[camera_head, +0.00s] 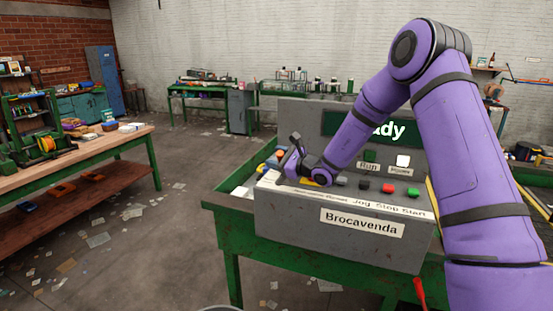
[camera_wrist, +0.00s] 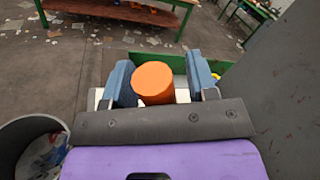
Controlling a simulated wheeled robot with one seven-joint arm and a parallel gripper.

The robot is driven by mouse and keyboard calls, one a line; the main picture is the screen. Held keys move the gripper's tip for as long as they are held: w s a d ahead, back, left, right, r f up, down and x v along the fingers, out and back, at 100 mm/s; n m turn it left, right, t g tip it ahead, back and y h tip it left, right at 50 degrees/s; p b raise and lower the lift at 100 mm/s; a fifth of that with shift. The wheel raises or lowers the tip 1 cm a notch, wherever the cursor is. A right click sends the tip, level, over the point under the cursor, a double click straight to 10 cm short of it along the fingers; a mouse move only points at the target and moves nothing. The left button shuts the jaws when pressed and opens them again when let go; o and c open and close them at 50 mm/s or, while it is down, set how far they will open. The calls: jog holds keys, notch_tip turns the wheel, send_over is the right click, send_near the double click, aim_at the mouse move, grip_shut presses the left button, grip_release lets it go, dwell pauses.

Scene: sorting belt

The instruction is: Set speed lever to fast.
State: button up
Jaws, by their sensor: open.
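The grey control console (camera_head: 290,222) stands on a green bench and bears a "Brocavenda" label. My gripper (camera_head: 288,162) is at its left end. In the wrist view, my gripper (camera_wrist: 162,78) is open, with an orange round-topped piece (camera_wrist: 153,83) between its two blue-grey fingers. I cannot tell whether the fingers touch it, or whether it is the lever's knob. No speed lever or fast mark can be made out clearly; my arm and gripper cover part of the console top.
Red (camera_head: 388,188) and green (camera_head: 412,192) buttons sit on the console's right part. A green display (camera_head: 345,124), partly behind my arm, stands at the back. In the wrist view, a grey bin (camera_wrist: 22,128) is at left and a grey panel (camera_wrist: 285,90) at right.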

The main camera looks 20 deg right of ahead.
grip_shut()
